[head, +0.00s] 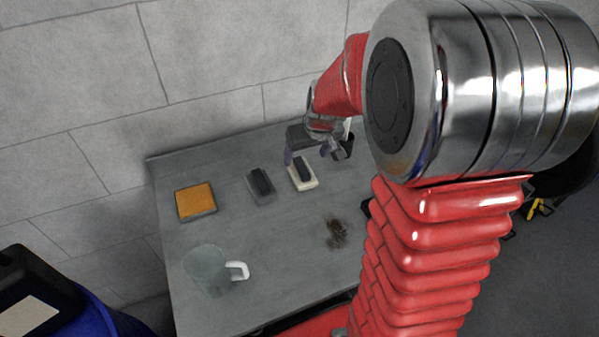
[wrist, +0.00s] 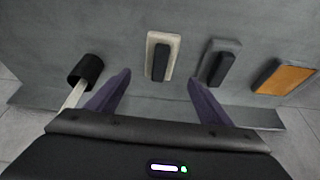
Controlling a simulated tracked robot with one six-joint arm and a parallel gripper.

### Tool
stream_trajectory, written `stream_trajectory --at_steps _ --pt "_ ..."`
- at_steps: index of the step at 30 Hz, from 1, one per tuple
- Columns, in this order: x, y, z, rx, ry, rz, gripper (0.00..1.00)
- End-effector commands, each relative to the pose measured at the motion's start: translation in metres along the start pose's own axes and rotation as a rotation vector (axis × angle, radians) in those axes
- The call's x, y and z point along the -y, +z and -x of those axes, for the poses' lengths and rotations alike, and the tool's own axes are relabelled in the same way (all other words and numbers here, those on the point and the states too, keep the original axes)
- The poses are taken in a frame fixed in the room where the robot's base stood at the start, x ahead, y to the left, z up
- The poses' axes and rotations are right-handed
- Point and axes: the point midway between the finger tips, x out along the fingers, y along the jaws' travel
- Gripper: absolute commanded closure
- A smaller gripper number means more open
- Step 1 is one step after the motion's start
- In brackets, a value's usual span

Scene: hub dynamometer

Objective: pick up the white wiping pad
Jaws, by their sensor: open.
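The white wiping pad (head: 304,183) lies on the grey table, a pale block with a dark handle on top. In the wrist view the white pad (wrist: 151,48) lies ahead of my gripper, between the lines of its two fingers. My gripper (head: 309,155) is open and empty, just behind the pad in the head view. Its purple fingers also show in the wrist view (wrist: 160,90), apart from the pad. I cannot tell their exact height above the table.
A grey pad (head: 261,185) with a dark handle and an orange pad (head: 195,200) lie left of it. A clear jug (head: 207,270) stands near the front left. A dark dirt patch (head: 337,233) marks the table (head: 275,285). A black-topped object (wrist: 86,70) is beside the left finger.

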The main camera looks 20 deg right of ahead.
Motion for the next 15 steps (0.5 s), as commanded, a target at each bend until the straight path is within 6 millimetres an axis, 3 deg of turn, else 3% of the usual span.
stream_trajectory --at_steps 9,15 --pt "0.0 0.0 -0.036 0.002 0.0 -0.001 0.27" --pt "0.0 0.0 -0.041 -0.001 0.001 0.0 0.27"
